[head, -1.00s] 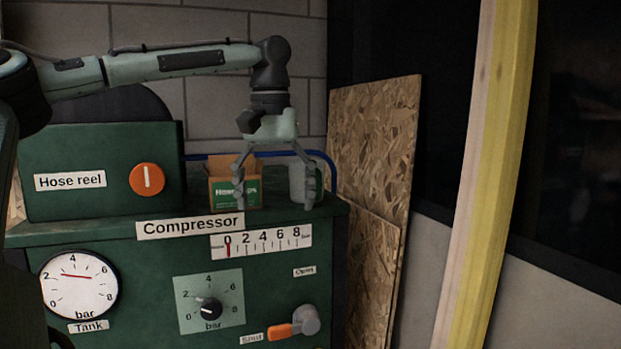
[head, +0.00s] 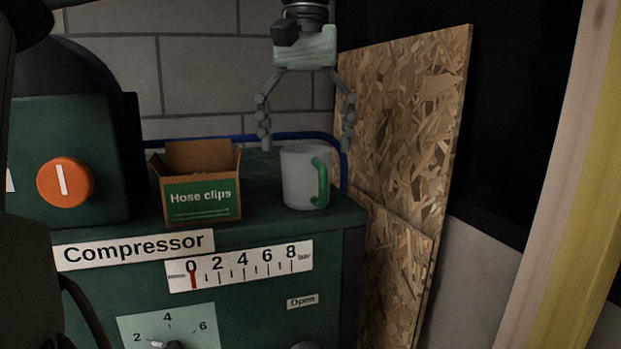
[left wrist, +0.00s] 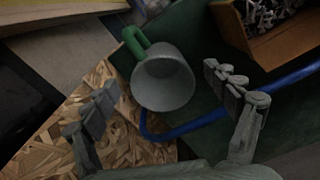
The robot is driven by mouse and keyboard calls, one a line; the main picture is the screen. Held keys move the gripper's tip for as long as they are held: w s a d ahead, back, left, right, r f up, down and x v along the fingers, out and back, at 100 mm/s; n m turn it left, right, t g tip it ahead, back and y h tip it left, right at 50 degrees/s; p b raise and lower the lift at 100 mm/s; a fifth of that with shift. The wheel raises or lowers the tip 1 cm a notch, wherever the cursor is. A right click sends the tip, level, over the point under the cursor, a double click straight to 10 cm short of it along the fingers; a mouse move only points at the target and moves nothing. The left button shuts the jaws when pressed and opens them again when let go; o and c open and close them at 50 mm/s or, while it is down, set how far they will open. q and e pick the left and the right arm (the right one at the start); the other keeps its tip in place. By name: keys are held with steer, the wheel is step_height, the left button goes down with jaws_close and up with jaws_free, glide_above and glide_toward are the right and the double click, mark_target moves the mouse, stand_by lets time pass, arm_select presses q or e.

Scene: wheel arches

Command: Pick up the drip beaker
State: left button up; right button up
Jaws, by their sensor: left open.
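The drip beaker (head: 301,180) is a pale grey mug with a green handle. It stands upright at the right end of the green compressor top (head: 262,222), its handle to the right. My left gripper (head: 306,142) is open above and seemingly behind it, with the fingers spread wider than the mug. In the left wrist view my left gripper (left wrist: 166,110) has its fingers on either side of the view, and the beaker (left wrist: 163,82) shows its empty inside and its green handle. I cannot see contact. My right gripper is not in view.
An open cardboard box of hose clips (head: 198,187) stands left of the beaker. A chipboard sheet (head: 408,120) leans at the right.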

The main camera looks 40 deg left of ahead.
mark_target(306, 181)
arm_select(q)
step_height(306, 181, down, 7)
steer(key=shift+r, duration=0.2)
steer(key=c, duration=1.3)
steer(key=shift+r, duration=0.1)
